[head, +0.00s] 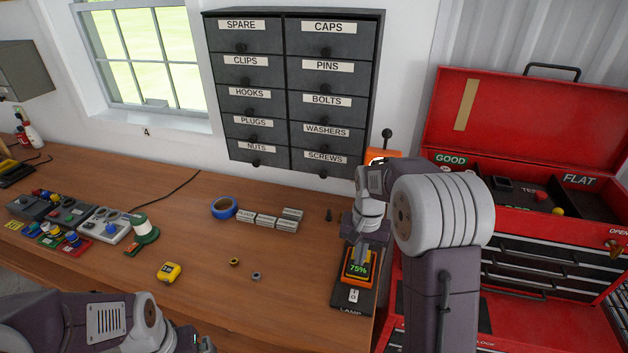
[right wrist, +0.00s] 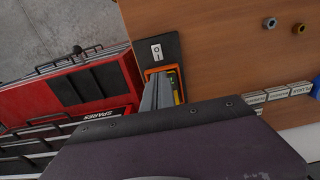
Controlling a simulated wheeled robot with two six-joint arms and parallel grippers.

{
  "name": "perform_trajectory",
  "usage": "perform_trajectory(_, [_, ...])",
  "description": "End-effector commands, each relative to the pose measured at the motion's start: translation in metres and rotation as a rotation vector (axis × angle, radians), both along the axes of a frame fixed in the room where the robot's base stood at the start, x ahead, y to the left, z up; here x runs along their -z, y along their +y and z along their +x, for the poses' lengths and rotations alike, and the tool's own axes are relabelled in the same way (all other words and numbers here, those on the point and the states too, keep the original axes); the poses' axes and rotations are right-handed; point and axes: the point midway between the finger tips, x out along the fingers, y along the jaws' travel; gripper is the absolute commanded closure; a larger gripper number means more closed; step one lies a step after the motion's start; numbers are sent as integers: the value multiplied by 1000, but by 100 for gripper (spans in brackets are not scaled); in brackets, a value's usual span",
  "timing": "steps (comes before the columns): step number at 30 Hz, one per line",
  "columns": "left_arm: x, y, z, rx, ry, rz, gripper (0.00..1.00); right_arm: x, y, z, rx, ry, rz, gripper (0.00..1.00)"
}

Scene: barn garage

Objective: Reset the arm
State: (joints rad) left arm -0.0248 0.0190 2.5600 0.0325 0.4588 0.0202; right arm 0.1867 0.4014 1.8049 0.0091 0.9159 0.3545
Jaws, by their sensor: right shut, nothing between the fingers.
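My right arm (head: 440,215) reaches over the right end of the wooden bench. Its gripper (head: 361,258) is shut and empty. The fingertips point down at the lamp unit (head: 352,297), an orange-framed box with a green 75% display and a rocker switch. In the right wrist view the closed fingers (right wrist: 158,95) overlap the orange frame (right wrist: 178,88), beside the white switch (right wrist: 156,52). I cannot tell whether they touch it. My left arm (head: 105,320) lies low at the bottom left; its fingers are not visible.
The bench (head: 205,290) holds a blue tape roll (head: 224,208), small labelled boxes (head: 266,221), two nuts, a yellow tape measure (head: 169,272) and switch boxes at left. A red tool chest (head: 520,120) stands open at right. Labelled drawers (head: 290,90) hang behind. The bench's front middle is mostly clear.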

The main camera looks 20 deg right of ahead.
Motion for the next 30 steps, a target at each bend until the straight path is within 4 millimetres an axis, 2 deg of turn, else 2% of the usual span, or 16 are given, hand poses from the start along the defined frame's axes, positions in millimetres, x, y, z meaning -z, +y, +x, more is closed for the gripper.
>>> perform_trajectory(3, [11, 0, 0, 0, 0, 0, 0, -2, 13, 4, -38, -33, -6, 100])
perform_trajectory(4, [16, 0, 0, 0, 0, 0, 0, -2, 22, -1, -59, -38, -5, 100])
perform_trajectory(6, [27, 0, 0, 0, 0, 0, 0, 8, 43, -30, -112, -25, -1, 100])
perform_trajectory(10, [38, 0, 0, 0, 0, 0, 0, 36, 69, -85, -258, -28, 2, 100])
perform_trajectory(13, [41, 0, 0, 0, 0, 0, 0, 57, 77, -122, -369, -38, -1, 100])
perform_trajectory(16, [39, 0, 0, 0, 0, 0, 0, 72, 76, -145, -451, -43, -5, 100])
perform_trajectory(17, [38, 0, 0, 0, 0, 0, 0, 75, 76, -148, -476, -50, -7, 100])
perform_trajectory(20, [38, 0, 0, 0, 0, 0, 0, 74, 76, -137, -523, -91, -20, 100])
perform_trajectory(30, [38, 0, 0, 0, 0, 0, 0, 74, 76, -137, -523, -88, -19, 100])
